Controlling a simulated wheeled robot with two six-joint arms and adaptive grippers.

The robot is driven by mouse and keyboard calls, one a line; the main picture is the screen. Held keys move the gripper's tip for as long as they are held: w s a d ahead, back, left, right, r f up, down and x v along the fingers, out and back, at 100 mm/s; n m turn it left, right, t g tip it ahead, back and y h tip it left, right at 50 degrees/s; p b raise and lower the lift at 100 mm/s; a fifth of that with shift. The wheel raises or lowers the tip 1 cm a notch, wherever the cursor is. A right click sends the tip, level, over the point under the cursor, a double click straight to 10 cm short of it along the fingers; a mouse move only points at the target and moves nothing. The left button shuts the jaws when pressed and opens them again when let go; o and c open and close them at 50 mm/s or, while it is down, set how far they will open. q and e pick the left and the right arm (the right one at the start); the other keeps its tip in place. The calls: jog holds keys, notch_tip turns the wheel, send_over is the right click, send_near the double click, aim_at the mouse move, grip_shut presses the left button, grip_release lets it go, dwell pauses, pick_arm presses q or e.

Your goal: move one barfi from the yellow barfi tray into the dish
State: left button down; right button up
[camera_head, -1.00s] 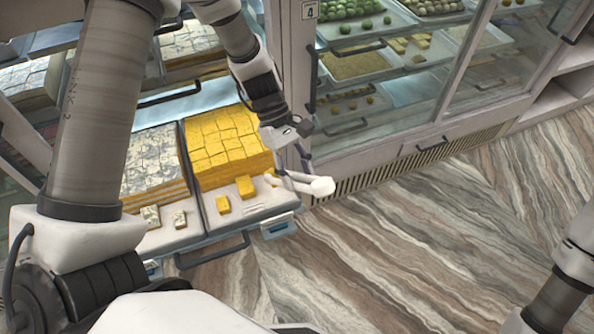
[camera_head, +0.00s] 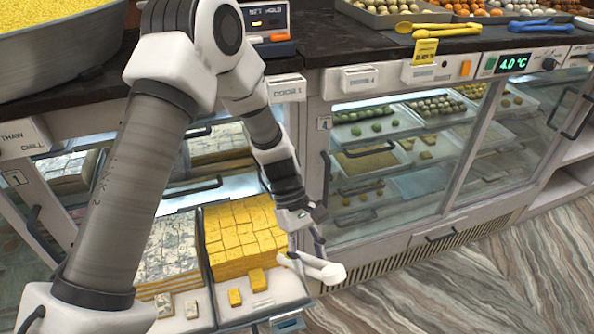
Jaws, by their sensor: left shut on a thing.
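The yellow barfi tray (camera_head: 262,310) sits in the lower open bay of the counter, with a block of cut yellow barfi (camera_head: 240,235) at its back. Two loose yellow barfi (camera_head: 257,280) stand on its bare front part. My left gripper (camera_head: 318,268) is at the tray's right side, beside the block. My right gripper is out of view.
A tray of silver-topped sweets (camera_head: 168,245) stands left of the yellow one. A glass cabinet (camera_head: 400,160) is close to the right. Above, the dark countertop (camera_head: 345,42) holds a large pan (camera_head: 60,50), tongs (camera_head: 437,28) and sweets. The floor at lower right is clear.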

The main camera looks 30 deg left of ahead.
pick_arm(q)
jog(key=w+f+m+g+y, duration=0.3)
jog(key=w+m+y, duration=0.3)
jog(key=m, duration=0.7)
jog(key=shift+w+d+f+g+y, duration=0.15)
jog(key=shift+w+d+g+y, duration=0.2)
jog(key=shift+w, duration=0.35)
